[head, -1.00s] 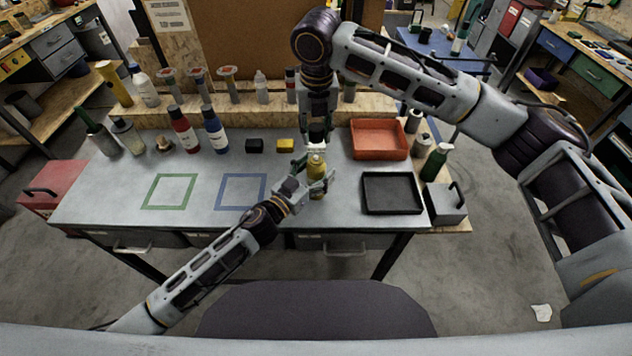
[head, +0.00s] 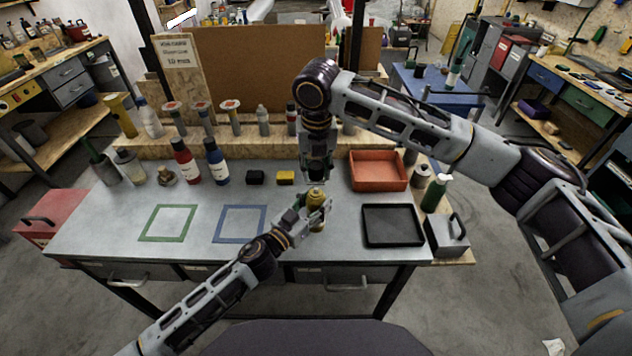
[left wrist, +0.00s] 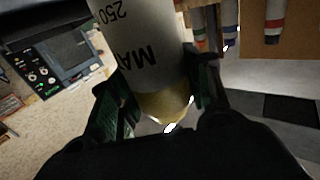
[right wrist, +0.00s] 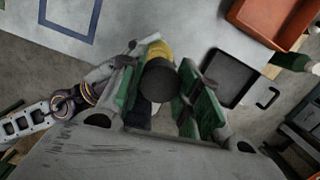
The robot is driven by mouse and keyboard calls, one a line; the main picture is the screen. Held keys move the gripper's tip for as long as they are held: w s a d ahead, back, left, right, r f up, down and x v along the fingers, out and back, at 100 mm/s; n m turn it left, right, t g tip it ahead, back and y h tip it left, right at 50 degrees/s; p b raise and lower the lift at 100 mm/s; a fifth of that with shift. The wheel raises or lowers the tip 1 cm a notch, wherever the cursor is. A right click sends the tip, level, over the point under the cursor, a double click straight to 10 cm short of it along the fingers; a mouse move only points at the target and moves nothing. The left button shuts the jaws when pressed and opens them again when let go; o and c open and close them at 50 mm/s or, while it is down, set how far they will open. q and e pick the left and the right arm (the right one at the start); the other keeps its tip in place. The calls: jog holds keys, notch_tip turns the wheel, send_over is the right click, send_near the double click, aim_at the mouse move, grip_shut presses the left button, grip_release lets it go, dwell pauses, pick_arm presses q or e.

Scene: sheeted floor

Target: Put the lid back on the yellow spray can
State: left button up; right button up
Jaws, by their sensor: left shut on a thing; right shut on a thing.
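The yellow spray can (head: 317,201) stands upright above the front middle of the bench. My left gripper (head: 314,212) is shut around it from the left. In the left wrist view its pale, lettered label (left wrist: 143,55) shows between the fingers, with a yellow band at one end. My right gripper (head: 316,174) points down just above the can and is shut on a dark round lid (right wrist: 159,80). In the right wrist view the lid lines up closely with the can's yellow shoulder (right wrist: 158,49). I cannot tell whether lid and can touch.
A black tray (head: 392,243) and an orange-red bin (head: 378,188) are to the right. Several bottles line the back left. The green (head: 168,237) and blue (head: 240,239) outlined squares are empty.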

aim_at(316, 188)
jog(key=shift+f, duration=1.8)
jog(key=shift+f, duration=0.1)
jog(key=shift+f, duration=0.8)
jog(key=shift+f, duration=0.6)
jog(key=o, duration=0.7)
jog(key=shift+o, duration=0.2)
jog(key=shift+r, duration=0.15)
jog(key=r, duration=0.4)
jog(key=s+r, duration=0.1)
jog(key=r, duration=0.6)
jog(key=shift+s+r, duration=0.25)
jog(key=shift+r, duration=0.05)
jog(key=shift+d, duration=0.1)
